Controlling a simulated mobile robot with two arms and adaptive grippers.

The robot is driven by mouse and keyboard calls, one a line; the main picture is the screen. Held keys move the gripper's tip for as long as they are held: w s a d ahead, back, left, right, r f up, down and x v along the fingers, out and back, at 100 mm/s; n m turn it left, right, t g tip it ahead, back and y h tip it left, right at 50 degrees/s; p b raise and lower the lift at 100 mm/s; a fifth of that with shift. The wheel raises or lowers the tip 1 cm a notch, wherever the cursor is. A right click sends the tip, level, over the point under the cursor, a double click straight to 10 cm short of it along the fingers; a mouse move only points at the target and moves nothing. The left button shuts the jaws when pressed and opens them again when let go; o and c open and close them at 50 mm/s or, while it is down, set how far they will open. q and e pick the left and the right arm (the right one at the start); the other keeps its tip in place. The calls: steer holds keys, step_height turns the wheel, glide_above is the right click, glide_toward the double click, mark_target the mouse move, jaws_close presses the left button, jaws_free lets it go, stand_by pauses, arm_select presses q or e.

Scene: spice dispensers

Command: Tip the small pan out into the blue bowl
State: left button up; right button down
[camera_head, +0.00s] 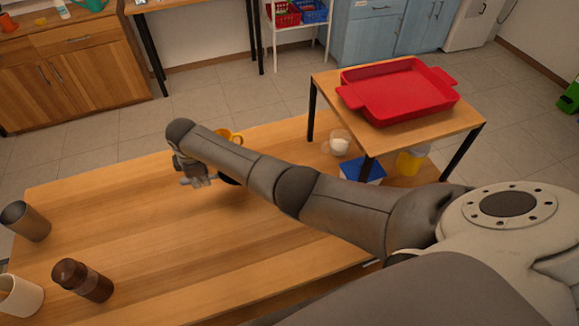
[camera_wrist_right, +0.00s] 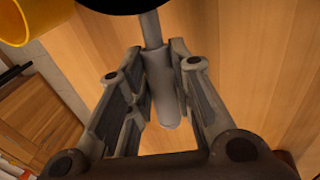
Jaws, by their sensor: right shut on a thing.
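My right gripper (camera_head: 192,176) is over the wooden table, at the far end of my right arm. In the right wrist view the gripper (camera_wrist_right: 158,50) is shut on the grey handle of the small pan (camera_wrist_right: 162,95). The black pan body (camera_wrist_right: 125,4) is cut off by the top edge of that view. In the head view the black pan (camera_head: 229,181) is mostly hidden behind my arm; its contents cannot be seen. No blue bowl can be made out; my arm covers part of the table. My left gripper is not in view.
A yellow mug (camera_head: 232,136) stands just behind the pan. A raised shelf (camera_head: 400,135) holds a red tray (camera_head: 395,122); a blue box-like thing (camera_head: 362,168) is beneath.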

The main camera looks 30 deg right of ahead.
steer(key=shift+w+a+f+b, duration=0.2)
steer(key=shift+f+b, duration=0.15)
steer(key=shift+b, duration=0.4)
steer(key=p+v, duration=0.2)
steer(key=w+p+v, duration=0.1)
steer(key=p+v, duration=0.1)
steer(key=v, duration=0.1)
steer(key=shift+d+r, duration=0.1)
steer(key=shift+r, duration=0.1)
steer(key=shift+f, duration=0.1)
steer(key=shift+w, duration=0.1)
